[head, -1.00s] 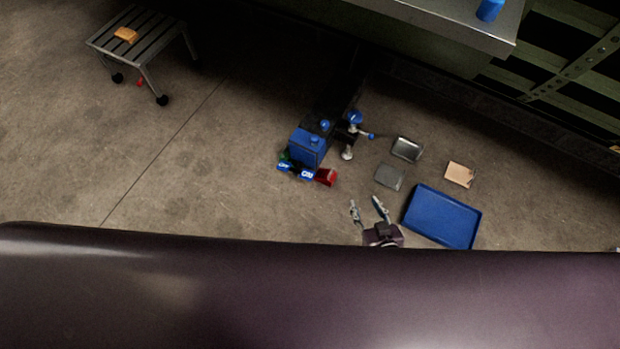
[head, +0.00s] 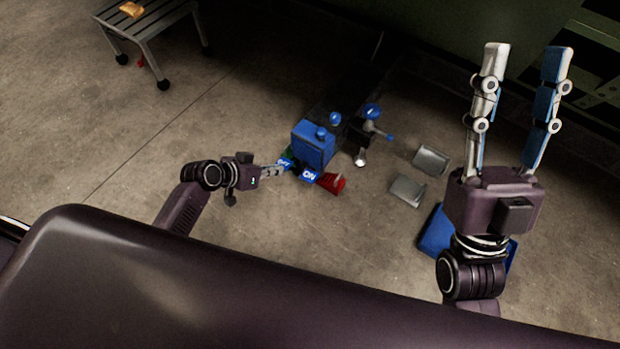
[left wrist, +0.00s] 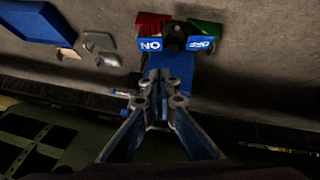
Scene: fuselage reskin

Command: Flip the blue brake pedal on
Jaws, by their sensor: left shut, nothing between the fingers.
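A blue machine (head: 313,143) stands on the floor in the head view, with a blue ON plate (head: 309,175) and a second blue plate (head: 285,162) at its front. In the left wrist view the ON plate (left wrist: 150,44) and OFF plate (left wrist: 201,43) appear upside down, with a red part (left wrist: 150,22) and a green part (left wrist: 204,31) beyond them. Which part is the brake pedal is unclear. My left gripper (head: 283,168) is shut and empty, its tips close beside the second plate; contact cannot be told. My right gripper (head: 526,50) is open and raised, apart from the machine.
Two grey metal trays (head: 432,159) (head: 408,189) lie right of the machine. A blue tray (head: 436,233) is partly hidden by my right arm. A slatted stool (head: 150,22) stands upper left.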

